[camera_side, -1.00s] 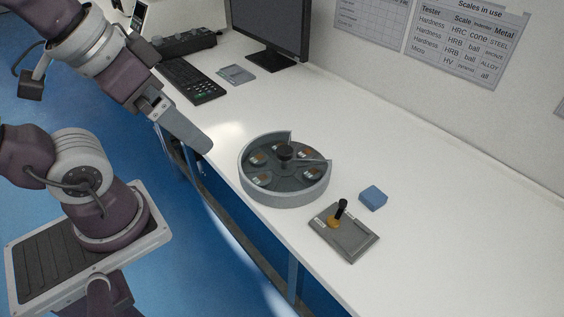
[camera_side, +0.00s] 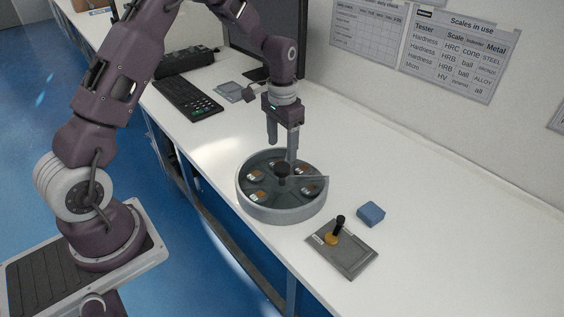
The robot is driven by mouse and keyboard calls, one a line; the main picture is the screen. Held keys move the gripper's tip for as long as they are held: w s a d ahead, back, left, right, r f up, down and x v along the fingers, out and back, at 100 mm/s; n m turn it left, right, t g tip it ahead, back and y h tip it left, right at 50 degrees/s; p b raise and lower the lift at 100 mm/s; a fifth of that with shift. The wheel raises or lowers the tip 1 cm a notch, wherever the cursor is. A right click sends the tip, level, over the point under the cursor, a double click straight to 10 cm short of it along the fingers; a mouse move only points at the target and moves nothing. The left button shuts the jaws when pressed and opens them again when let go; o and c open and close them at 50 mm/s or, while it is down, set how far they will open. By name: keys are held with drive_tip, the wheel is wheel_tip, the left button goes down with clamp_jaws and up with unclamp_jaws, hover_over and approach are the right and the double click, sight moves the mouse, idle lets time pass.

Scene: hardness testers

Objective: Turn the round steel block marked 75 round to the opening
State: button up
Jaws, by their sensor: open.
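A round grey carousel (camera_side: 281,213) stands on the white bench, with a dark central knob (camera_side: 283,170) and several round blocks with small labels lying in its compartments. One block (camera_side: 257,196) lies at the front left, another (camera_side: 307,190) at the right. The labels are too small to read, so I cannot tell which block is marked 75. The opening in the rim appears to be at the right, by a thin divider (camera_side: 314,178). My gripper (camera_side: 282,151) is open and points down above the carousel's back edge, just behind the knob. Its fingers hide part of the rim.
A grey plate with a black-handled lever (camera_side: 340,226) lies in front right of the carousel. A blue block (camera_side: 370,213) sits beside it. A keyboard (camera_side: 188,99), a monitor and wall sheets are behind. The bench to the right is clear.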

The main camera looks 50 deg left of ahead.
sight(282, 166)
wheel_tip(282, 166, down, 6)
drive_tip(key=shift+f, duration=0.2)
clamp_jaws()
